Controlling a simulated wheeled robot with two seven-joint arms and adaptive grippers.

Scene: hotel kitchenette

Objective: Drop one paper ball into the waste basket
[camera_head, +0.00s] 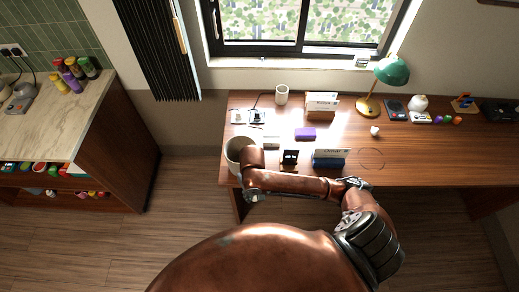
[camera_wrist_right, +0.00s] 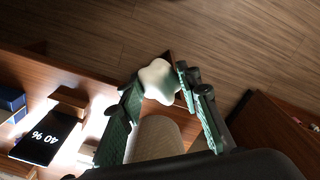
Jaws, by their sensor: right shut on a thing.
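A white crumpled paper ball (camera_wrist_right: 158,82) is between the dark green fingers of my right gripper (camera_wrist_right: 165,92), which is shut on it. In the head view my right arm reaches left along the front of the desk, and its wrist end (camera_head: 252,160) is at the waste basket; the fingers and held ball are hidden there. The waste basket (camera_head: 231,153) is a round pale container at the desk's left front corner. A pale beige curved wall, apparently the basket (camera_wrist_right: 155,139), shows below the ball in the wrist view. My left gripper is not in view.
A small white ball-like thing (camera_head: 375,131) lies on the desk (camera_head: 430,163) near the green lamp (camera_head: 391,72). Floor is clear left of the desk.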

